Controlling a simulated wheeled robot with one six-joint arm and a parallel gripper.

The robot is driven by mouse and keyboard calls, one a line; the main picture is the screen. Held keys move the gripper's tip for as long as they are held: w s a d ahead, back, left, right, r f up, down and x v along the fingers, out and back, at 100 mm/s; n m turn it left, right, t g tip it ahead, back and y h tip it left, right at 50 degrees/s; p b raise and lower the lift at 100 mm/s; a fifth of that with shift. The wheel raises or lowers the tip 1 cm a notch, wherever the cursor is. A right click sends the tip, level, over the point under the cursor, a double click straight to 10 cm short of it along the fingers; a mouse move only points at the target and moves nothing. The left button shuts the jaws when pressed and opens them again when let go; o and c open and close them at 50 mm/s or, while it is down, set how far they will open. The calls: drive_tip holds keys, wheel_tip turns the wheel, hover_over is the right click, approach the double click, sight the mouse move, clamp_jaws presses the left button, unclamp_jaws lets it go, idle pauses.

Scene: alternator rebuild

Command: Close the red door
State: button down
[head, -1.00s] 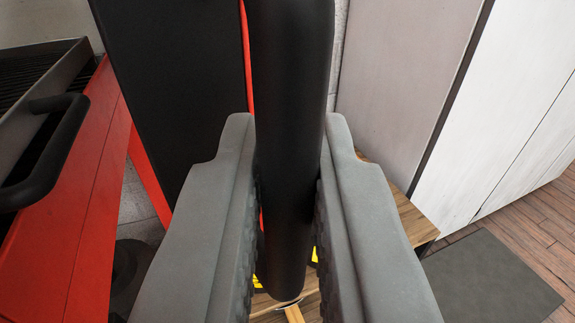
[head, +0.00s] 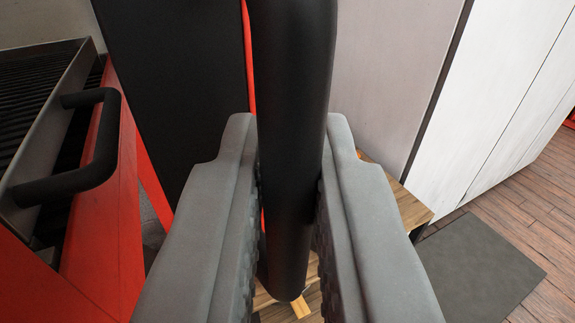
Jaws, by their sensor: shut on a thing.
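My gripper (head: 290,215) fills the lower middle of the head view. Its two grey fingers are shut on a thick black bar handle (head: 292,110), which runs from the top edge down between them. Behind the handle is a dark panel with a thin red edge (head: 249,60); this looks like the door, seen from its black side (head: 180,80). The fingers and the handle hide part of the panel and its lower end.
At left is a red cabinet body (head: 105,220) with a metal drawer or tray and a black handle (head: 100,170). At right stand a grey panel and a white wall (head: 500,90). A wooden surface (head: 400,200) lies below, and a dark mat (head: 485,270) is on the plank floor.

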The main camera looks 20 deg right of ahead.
drive_tip(key=c, duration=1.6)
unclamp_jaws()
drive_tip(key=shift+w+r, duration=0.1)
drive_tip(key=shift+r, duration=0.05)
drive_tip(key=shift+o, duration=0.4)
drive_tip(key=v, duration=1.7)
drive_tip(key=shift+s, duration=0.25)
